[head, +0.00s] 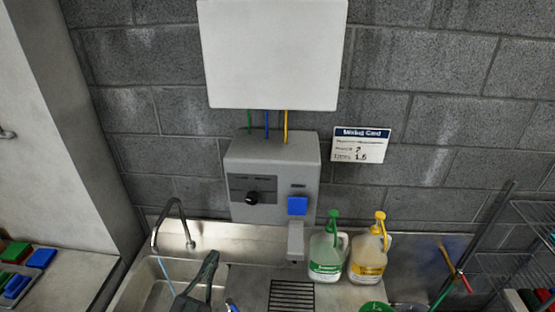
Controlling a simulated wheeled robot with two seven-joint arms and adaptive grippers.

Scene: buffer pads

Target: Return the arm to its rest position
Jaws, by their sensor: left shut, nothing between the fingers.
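My left gripper (211,257) shows dark at the bottom of the head view, left of centre. It is shut with nothing held. It is over the sink area, between the steel sink basin (140,288) and the grey dispenser box (272,170) on the wall. Most of my left arm is cut off by the lower edge. My right gripper is not in view.
A curved faucet (172,222) stands left of the gripper. A green-capped jug (326,255) and a yellow-capped jug (369,255) stand to the right, beyond a black drain grate (291,296). Colored pads (40,258) lie far left. A wire rack (535,215) is at right.

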